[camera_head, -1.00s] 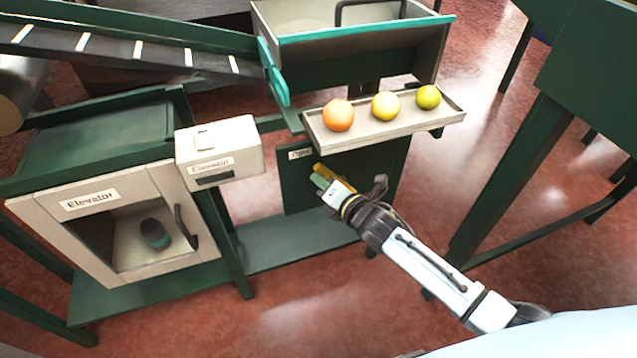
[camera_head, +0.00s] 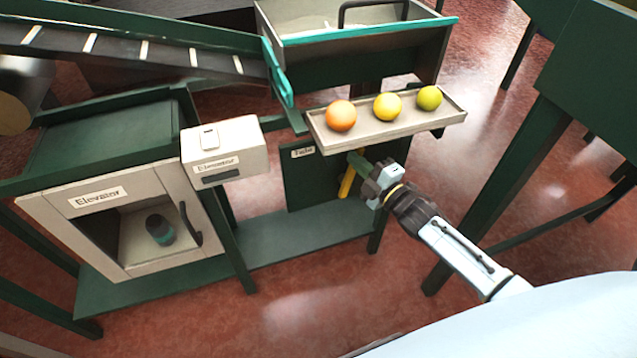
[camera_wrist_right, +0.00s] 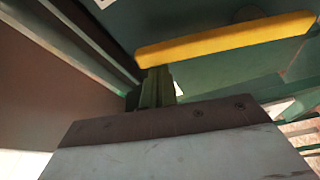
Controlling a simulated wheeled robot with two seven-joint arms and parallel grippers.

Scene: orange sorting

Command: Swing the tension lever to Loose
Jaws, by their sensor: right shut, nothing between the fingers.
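The tension lever is a yellow bar (camera_head: 346,183) on a dark green panel (camera_head: 310,185) below the orange tray. In the head view it stands steeply, leaning a little. My right gripper (camera_head: 357,163) is shut with nothing between its fingers, close to the lever's upper part and partly covering it. In the right wrist view the lever (camera_wrist_right: 225,38) lies across the top, just beyond the tips of my shut green fingers (camera_wrist_right: 157,88). I cannot tell whether they touch. A small label (camera_head: 303,152) on the panel is too small to read surely. My left gripper is not in view.
A tray (camera_head: 440,118) with an orange and two yellower fruits juts out just above my right gripper. A bin (camera_head: 370,40) stands behind it. The elevator cabinet (camera_head: 45,215) and a white elevator box (camera_head: 223,150) are at left. A green table leg (camera_head: 500,190) stands at right.

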